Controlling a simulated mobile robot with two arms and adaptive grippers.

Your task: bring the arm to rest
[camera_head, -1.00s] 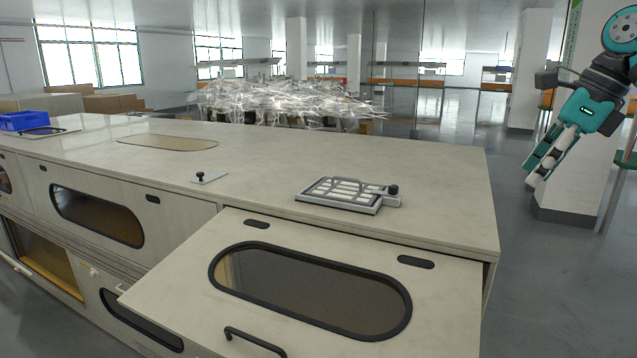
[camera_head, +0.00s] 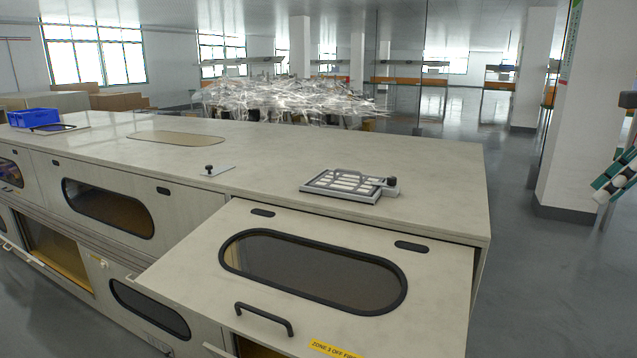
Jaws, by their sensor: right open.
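My right gripper (camera_head: 607,188) shows at the right edge of the head view, with teal and white fingers pointing down and left. Its jaws are open and I see nothing between them. Most of my right arm is cut off by the frame edge. The gripper is well to the right of the bench (camera_head: 430,165), apart from it and from everything on it. My left gripper is not in view.
A grey slotted rack (camera_head: 345,186) and a small plate with a black knob (camera_head: 208,170) lie on the bench top. A windowed front panel (camera_head: 425,280) with a black handle (camera_head: 264,318) sticks out in front. A blue crate (camera_head: 33,117) stands far left. Open floor lies right.

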